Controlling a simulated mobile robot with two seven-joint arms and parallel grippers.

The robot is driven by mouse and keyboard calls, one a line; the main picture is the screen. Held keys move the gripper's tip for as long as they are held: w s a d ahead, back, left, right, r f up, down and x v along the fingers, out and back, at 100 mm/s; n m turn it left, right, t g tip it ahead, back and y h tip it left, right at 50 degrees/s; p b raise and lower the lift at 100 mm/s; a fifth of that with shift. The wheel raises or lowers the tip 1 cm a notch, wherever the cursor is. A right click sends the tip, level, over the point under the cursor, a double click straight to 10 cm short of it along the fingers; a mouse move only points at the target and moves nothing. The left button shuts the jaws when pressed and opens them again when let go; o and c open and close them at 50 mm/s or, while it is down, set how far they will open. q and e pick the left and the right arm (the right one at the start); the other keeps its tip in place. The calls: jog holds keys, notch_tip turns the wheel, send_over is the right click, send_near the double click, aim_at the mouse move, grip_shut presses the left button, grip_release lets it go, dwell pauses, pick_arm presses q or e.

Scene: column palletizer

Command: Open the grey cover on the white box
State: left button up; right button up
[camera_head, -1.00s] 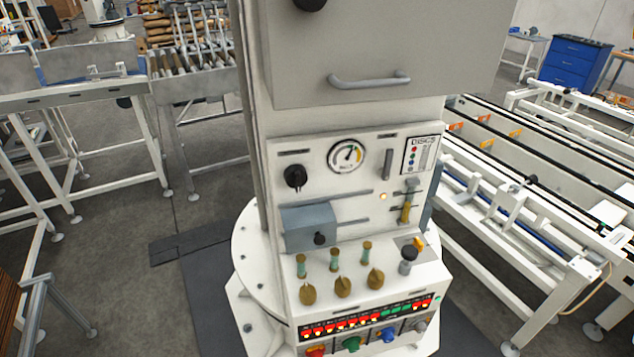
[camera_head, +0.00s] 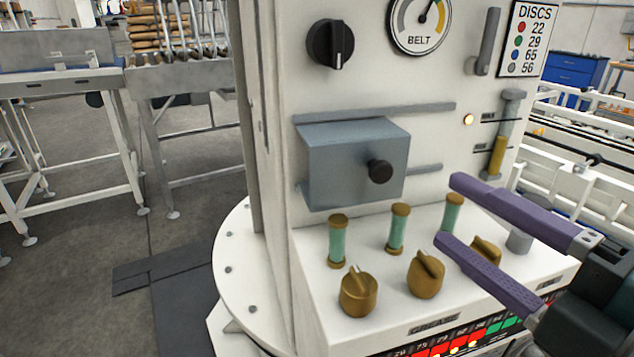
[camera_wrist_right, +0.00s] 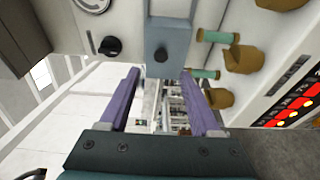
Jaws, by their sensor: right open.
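The grey cover (camera_head: 335,165) is a blue-grey box shape with a black round knob (camera_head: 380,171) on its front. It sits at the left end of two horizontal grey rails on the front of the white box (camera_head: 390,80). What lies behind the cover is hidden. My right gripper (camera_head: 448,210) has two purple fingers, open and empty, pointing left, to the right of the knob and apart from it. In the right wrist view, the cover (camera_wrist_right: 168,30) and its knob (camera_wrist_right: 161,54) appear ahead, just beyond the gap between the fingertips (camera_wrist_right: 160,74). My left gripper is not in view.
Below the cover, a ledge carries several green-and-brass posts (camera_head: 397,230) and brass knobs (camera_head: 358,292), close to my right fingers. A black dial (camera_head: 331,43) and a belt gauge (camera_head: 420,22) are above. A yellow-grey slider (camera_head: 498,150) is at right.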

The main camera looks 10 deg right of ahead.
aim_at(384, 174)
jog(key=p+x, duration=0.1)
jog(key=x, duration=0.9)
jog(key=shift+s+a+f+p, duration=0.1)
jog(key=shift+s+a+p, duration=0.1)
jog(key=shift+p, duration=0.1)
grip_shut()
jog(key=shift+d, duration=0.1)
dwell(0.9)
